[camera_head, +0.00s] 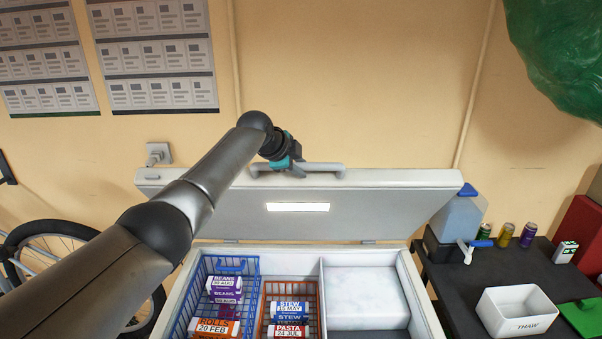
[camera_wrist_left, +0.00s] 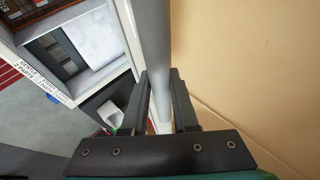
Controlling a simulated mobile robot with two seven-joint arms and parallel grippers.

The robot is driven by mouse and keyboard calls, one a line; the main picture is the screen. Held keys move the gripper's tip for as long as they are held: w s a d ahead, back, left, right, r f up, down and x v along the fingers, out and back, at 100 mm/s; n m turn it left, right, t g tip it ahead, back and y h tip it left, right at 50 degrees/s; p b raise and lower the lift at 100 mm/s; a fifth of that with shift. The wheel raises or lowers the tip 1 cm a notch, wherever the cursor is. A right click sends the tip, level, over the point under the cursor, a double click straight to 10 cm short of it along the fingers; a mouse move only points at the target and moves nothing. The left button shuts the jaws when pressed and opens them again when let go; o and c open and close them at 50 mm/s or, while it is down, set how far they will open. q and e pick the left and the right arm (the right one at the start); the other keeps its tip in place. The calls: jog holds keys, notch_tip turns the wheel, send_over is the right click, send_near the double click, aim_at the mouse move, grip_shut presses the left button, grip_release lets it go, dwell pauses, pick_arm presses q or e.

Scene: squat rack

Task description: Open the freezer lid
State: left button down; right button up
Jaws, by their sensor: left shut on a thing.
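The freezer lid (camera_head: 390,205) stands raised and tilted back toward the wall, hinged at the rear of the freezer. Its grey bar handle (camera_head: 322,167) runs along the lid's upper edge. My left gripper (camera_head: 297,170) is shut on the handle near its middle. In the left wrist view, the handle (camera_wrist_left: 152,40) passes between the two fingers of my left gripper (camera_wrist_left: 165,95). The freezer body (camera_head: 432,318) is uncovered, and its inside shows. My right gripper is not in view.
Inside the freezer are a blue wire basket (camera_head: 185,318) and an orange one (camera_head: 262,312) with labelled packs, and a white frosty block (camera_head: 365,290). A dark table (camera_head: 455,290) with a white THAW bin (camera_head: 516,312) and a blue jug (camera_head: 460,218) stands right. A bicycle wheel (camera_head: 10,245) is at left.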

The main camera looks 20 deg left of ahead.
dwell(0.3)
pick_arm(q)
jog(key=c, duration=0.7)
grip_release()
jog(key=shift+w, duration=0.1)
jog(key=shift+v, duration=1.2)
jog(key=b+v, duration=0.2)
jog(key=v, duration=1.1)
jog(key=shift+a+f, duration=0.1)
